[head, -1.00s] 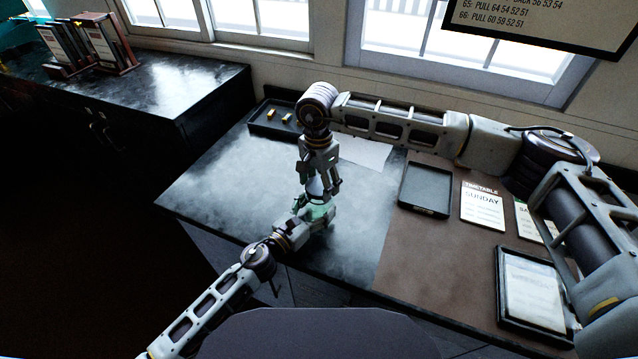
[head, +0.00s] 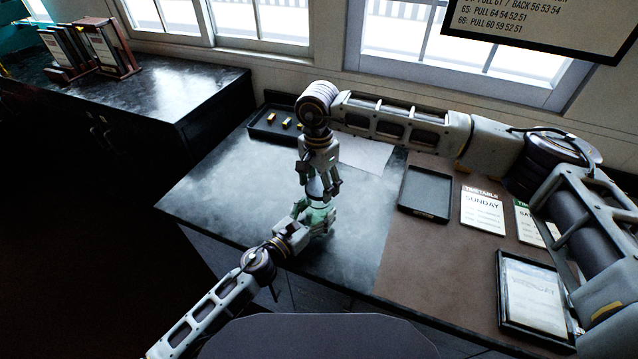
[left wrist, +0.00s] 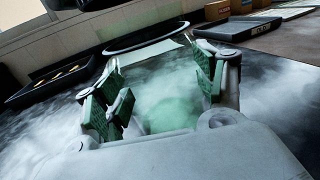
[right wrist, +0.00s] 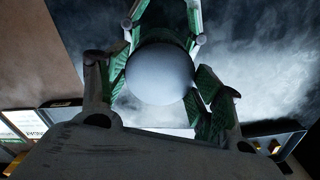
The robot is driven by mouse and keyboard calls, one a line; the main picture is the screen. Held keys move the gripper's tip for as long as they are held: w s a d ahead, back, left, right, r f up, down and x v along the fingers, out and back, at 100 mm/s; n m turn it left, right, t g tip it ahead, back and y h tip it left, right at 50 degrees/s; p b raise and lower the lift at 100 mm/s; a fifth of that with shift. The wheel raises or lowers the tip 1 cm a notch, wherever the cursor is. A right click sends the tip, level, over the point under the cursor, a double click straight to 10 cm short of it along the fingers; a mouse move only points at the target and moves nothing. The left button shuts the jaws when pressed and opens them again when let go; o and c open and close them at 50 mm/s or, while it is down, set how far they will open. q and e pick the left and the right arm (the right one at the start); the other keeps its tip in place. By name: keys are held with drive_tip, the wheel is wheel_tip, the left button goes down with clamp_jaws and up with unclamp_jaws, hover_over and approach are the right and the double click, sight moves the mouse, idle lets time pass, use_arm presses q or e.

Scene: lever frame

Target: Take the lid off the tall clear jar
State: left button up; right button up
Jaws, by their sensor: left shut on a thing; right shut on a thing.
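The tall clear jar (head: 318,214) looks greenish and stands near the front edge of the dark desk. My left gripper (head: 313,216) is shut around its body from the front left. The jar's green-tinted body also fills the space between the green finger pads in the left wrist view (left wrist: 172,112). My right gripper (head: 317,182) points down from above and is shut on the pale lid (head: 315,188). The lid's round grey top shows between its fingers in the right wrist view (right wrist: 160,74).
A black tray with small brass pieces (head: 262,131) lies at the back. A white paper (head: 368,154) lies behind the jar. An empty black tray (head: 424,192), timetable cards (head: 482,208) and a framed sheet (head: 532,295) are on the right. The desk left of the jar is clear.

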sight(319, 186)
drive_tip(key=shift+r, duration=1.85)
use_arm(q)
drive_tip(key=o, duration=2.1)
drive_tip(key=shift+c, duration=0.2)
drive_tip(key=shift+v, duration=6)
